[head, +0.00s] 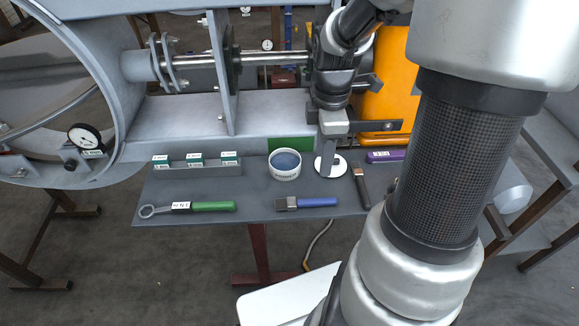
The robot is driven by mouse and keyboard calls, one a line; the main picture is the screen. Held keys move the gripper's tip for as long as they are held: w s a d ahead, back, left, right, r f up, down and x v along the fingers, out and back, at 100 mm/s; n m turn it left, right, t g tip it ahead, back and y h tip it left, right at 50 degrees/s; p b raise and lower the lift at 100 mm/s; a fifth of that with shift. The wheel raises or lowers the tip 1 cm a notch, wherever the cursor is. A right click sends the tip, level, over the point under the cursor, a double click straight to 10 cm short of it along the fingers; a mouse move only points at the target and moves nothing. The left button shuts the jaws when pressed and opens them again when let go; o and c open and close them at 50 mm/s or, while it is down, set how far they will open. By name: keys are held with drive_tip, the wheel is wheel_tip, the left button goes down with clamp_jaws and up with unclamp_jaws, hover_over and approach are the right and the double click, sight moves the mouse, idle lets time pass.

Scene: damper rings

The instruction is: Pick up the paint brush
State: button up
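A tool with a blue handle (318,202) and a dark, flat head lies across the front of the grey bench, head to the left; it looks like a paint brush. A second brush-like tool (360,187), brown at one end and black at the other, lies to its right, pointing toward the front edge. I cannot tell for sure which is the paint brush. My gripper (327,165) points down over the bench, behind and between these two tools and apart from both. Its fingers overlap in this view, so I cannot see a gap or anything held.
A tin (285,167) stands left of my gripper, with a white disc (339,168) by its tip. A green-handled ring wrench (195,206) lies front left. Green-and-white boxes (195,160) sit in a grey rack behind. A purple object (385,156) lies back right. Large ductwork rises behind.

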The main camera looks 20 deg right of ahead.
drive_tip(key=b, duration=0.3)
hover_over(317, 200)
wheel_tip(317, 200, down, 11)
drive_tip(key=shift+s+r, duration=0.1)
drive_tip(key=shift+s, duration=0.05)
drive_tip(key=shift+w+f+b, duration=0.2)
drive_tip(key=shift+f+b, duration=0.8)
drive_tip(key=shift+f, duration=1.7)
clamp_jaws()
